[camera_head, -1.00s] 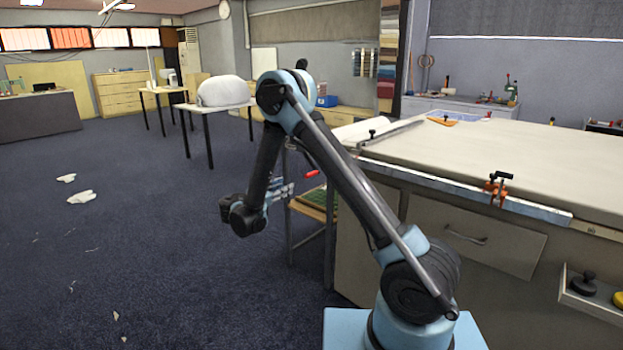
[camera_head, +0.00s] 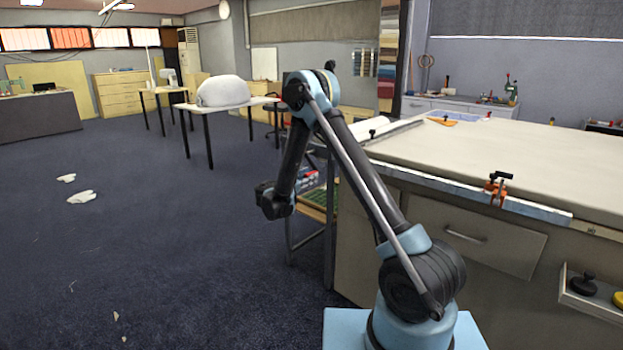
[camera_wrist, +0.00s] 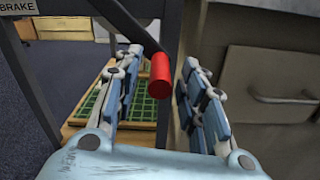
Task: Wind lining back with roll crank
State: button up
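The crank's red handle (camera_wrist: 160,75) shows in the wrist view, its round end towards me, on a dark crank arm (camera_wrist: 122,20) by a dark metal frame. My gripper (camera_wrist: 162,60) is open, with one blue-padded finger left of the handle and the other right of it. Gaps show on both sides; whether the handle lies fully between the pads in depth is unclear. In the head view my gripper (camera_head: 308,180) is at the frame beside the table's end, partly hidden by my arm. A pale roll of lining (camera_head: 366,127) lies at the table's far left end.
A label reading BRAKE (camera_wrist: 17,6) is on the frame at upper left. A green gridded mat (camera_wrist: 92,103) lies on a wooden shelf below. The cabinet drawer (camera_wrist: 270,88) stands close on the right. An orange clamp (camera_head: 496,190) sits on the table edge.

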jog(key=shift+x, duration=0.95)
grip_shut()
jog(key=shift+s+a, duration=0.1)
jog(key=shift+a, duration=0.05)
